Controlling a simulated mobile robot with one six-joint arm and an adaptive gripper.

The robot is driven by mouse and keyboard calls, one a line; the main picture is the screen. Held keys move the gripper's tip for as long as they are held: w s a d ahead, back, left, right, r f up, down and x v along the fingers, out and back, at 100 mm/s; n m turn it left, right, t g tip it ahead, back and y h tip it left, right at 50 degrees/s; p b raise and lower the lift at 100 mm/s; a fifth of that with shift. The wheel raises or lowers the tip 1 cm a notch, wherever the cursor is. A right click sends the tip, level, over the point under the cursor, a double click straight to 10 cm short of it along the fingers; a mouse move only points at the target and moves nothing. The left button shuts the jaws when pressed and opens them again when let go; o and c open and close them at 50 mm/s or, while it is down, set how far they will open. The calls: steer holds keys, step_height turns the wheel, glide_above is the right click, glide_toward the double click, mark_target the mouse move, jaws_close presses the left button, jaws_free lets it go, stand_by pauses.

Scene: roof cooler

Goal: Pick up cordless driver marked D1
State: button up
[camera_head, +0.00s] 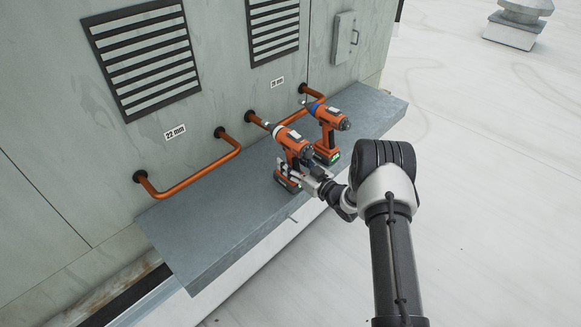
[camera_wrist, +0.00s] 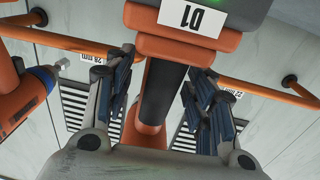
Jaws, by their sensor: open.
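Two orange and black cordless drivers stand upright on the grey ledge (camera_head: 210,225). The driver marked D1 (camera_head: 290,145) is the nearer one, with a pale collar at its nose. In the wrist view its D1 label (camera_wrist: 193,17) shows upside down at the top, on its base. My gripper (camera_head: 292,178) is at its handle. In the wrist view the D1 driver's dark handle (camera_wrist: 162,92) stands between my open fingers (camera_wrist: 160,95), with a visible gap on each side. The other driver (camera_head: 328,118), with a blue collar, stands just behind to the right.
Copper pipes (camera_head: 195,178) run along the wall behind the ledge, beside a "22 mm" label (camera_head: 175,131). In the wrist view the blue-collared driver (camera_wrist: 25,95) is close at the left. The ledge's left part is clear.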

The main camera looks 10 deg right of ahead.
steer(key=shift+w+a, duration=0.1)
steer(key=shift+w, duration=0.2)
steer(key=shift+c, duration=0.2)
jaws_close()
stand_by(0.8)
steer(key=shift+r, duration=0.15)
